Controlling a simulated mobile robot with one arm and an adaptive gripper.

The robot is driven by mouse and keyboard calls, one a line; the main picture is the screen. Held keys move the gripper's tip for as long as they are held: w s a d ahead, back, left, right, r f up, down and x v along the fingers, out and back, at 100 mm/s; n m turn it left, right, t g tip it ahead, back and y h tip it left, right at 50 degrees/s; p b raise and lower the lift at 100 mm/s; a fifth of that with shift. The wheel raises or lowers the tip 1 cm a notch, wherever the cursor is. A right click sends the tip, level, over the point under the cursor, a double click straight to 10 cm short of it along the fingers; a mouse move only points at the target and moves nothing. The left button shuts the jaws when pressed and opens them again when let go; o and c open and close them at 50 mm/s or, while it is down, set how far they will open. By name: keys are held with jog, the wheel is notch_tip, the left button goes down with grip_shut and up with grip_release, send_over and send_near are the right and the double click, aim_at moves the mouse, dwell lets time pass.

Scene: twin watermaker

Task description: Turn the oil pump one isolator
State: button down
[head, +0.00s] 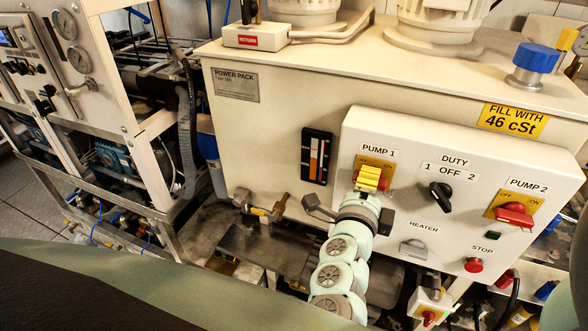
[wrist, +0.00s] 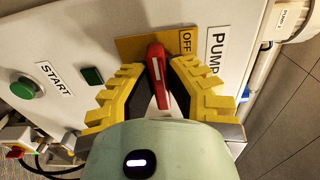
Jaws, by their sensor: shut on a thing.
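The pump 1 isolator is a red handle (wrist: 157,72) on a yellow plate (head: 375,164) at the upper left of the white control box. My gripper (head: 369,178) is at this plate, with its yellow fingers over the handle. In the wrist view, the fingers (wrist: 158,80) stand on either side of the red handle and are shut on it. The OFF mark (wrist: 186,42) shows at one end of the plate in the wrist view. In the head view, my fingers hide most of the handle.
The control box (head: 440,215) also carries the duty switch (head: 440,196), the pump 2 isolator (head: 513,214) and a red stop button (head: 474,265). A green button (wrist: 25,88) sits by the START label. A level gauge (head: 316,157) is left of the box.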

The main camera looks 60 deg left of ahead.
jog(key=shift+f, duration=0.1)
jog(key=c, duration=1)
grip_release()
jog(key=v, duration=1.2)
